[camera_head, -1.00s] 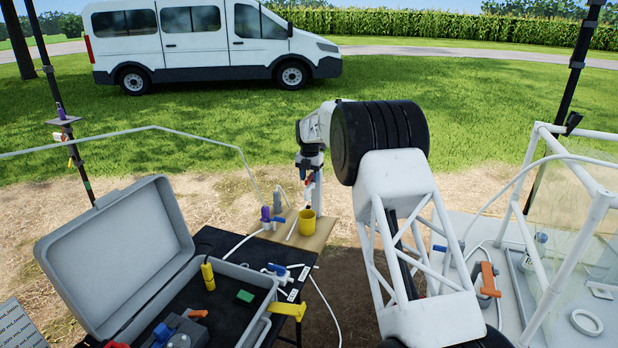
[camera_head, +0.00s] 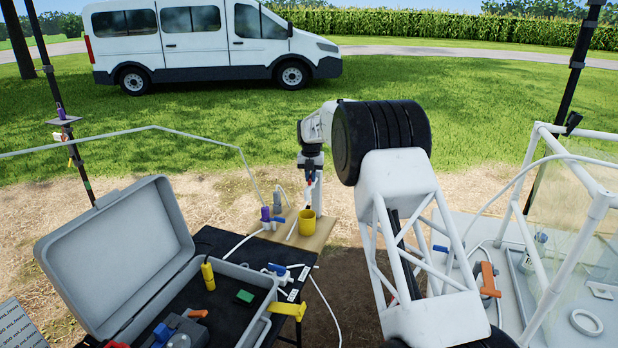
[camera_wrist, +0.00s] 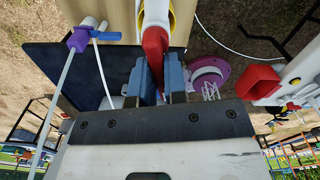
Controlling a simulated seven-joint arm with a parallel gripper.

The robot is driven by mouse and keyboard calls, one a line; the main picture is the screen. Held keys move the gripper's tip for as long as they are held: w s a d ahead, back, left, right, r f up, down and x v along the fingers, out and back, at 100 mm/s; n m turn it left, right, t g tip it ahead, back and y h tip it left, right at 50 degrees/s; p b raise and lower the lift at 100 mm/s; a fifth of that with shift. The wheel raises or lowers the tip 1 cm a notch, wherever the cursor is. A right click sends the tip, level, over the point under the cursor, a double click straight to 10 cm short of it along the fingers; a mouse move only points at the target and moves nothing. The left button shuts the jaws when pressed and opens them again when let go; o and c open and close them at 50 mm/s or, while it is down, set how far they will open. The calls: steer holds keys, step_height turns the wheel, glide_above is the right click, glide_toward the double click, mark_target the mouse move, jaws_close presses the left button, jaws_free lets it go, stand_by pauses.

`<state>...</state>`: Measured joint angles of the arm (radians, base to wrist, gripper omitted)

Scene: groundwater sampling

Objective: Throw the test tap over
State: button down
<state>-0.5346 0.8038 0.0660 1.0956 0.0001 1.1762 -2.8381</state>
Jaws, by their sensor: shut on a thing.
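The test tap has a red lever (camera_wrist: 154,44) on a white pipe (camera_wrist: 155,12) in the wrist view. My gripper (camera_wrist: 159,82) has its two blue fingers closed on either side of the red lever's lower end. In the head view my gripper (camera_head: 308,186) points down beside a white standpipe (camera_head: 318,190), with a bit of red at its fingertips. The lever is mostly hidden there. A yellow cup (camera_head: 307,222) stands just below on a wooden board (camera_head: 317,237); its rim shows behind the pipe in the wrist view.
A purple fitting with a blue handle (camera_head: 268,215) stands left of the cup; it also shows in the wrist view (camera_wrist: 80,38). An open grey case (camera_head: 120,255) is at left. A white-framed enclosure (camera_head: 580,220) stands at right. Thin tubes cross the area.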

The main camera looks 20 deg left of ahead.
steer(key=shift+d+n, duration=0.1)
steer(key=shift+n, duration=0.3)
steer(key=shift+d+n, duration=0.1)
steer(key=shift+n, duration=0.4)
steer(key=c, duration=1.1)
jaws_free()
steer(key=shift+r, duration=0.1)
steer(key=shift+r, duration=3.8)
